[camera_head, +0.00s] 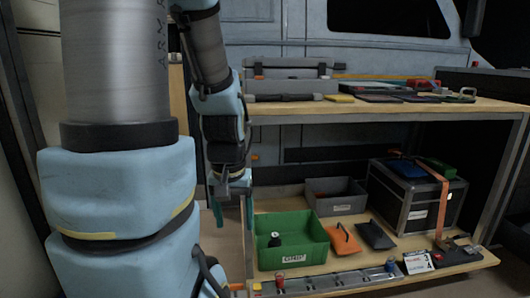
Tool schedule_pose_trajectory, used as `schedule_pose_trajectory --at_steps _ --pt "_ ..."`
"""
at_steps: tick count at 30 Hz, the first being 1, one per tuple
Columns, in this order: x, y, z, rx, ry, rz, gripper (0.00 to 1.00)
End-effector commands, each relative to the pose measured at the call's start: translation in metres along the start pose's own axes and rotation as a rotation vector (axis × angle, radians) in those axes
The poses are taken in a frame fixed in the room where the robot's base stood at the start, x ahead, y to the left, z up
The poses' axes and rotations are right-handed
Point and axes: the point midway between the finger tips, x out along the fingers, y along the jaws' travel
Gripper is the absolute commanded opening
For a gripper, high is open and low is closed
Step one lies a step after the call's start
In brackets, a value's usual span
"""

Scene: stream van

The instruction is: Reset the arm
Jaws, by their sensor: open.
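My arm fills the left side of the head view, with light blue joint covers and grey metal links. It bends at the top and hangs down. My gripper (231,205) is at its lower end, pointing down with its fingers apart and nothing visible between them. It hangs just left of the shelf unit's front left post and appears clear of the shelves, though the exact gap cannot be told.
The lower shelf holds a green bin (292,258) with a dark object inside, a grey bin (334,205), an orange flat piece (344,239), a dark flat piece (375,236) and a dark case (405,205).

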Motion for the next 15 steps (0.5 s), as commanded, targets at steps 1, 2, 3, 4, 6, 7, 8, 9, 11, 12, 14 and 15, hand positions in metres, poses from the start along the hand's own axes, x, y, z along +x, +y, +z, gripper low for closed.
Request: schedule_pose_trajectory --at_steps 1,2,3,4,6,7,8,9,11,12,14,15 --pt "-0.021 0.000 -0.003 0.000 0.000 0.000 0.71" --pt "-0.027 0.000 -0.004 0.000 0.000 0.000 0.71" --pt "-0.035 0.000 -0.005 0.000 0.001 0.001 0.71" --pt "-0.042 0.001 -0.006 0.000 0.001 0.001 0.71" --pt "-0.060 0.001 -0.009 0.000 0.002 0.001 0.71" --pt "-0.068 0.001 -0.010 0.000 0.002 0.001 0.71" --pt "-0.077 0.001 -0.011 0.000 0.002 0.001 0.71" --pt "-0.088 0.001 -0.013 0.000 0.002 0.001 0.71" --pt "-0.108 0.001 -0.016 0.000 0.002 0.001 0.71" --pt "-0.121 0.001 -0.018 0.000 0.002 0.001 0.71" --pt "-0.141 0.001 -0.021 0.000 0.002 0.001 0.71" --pt "-0.153 0.001 -0.022 0.000 0.002 0.001 0.71"
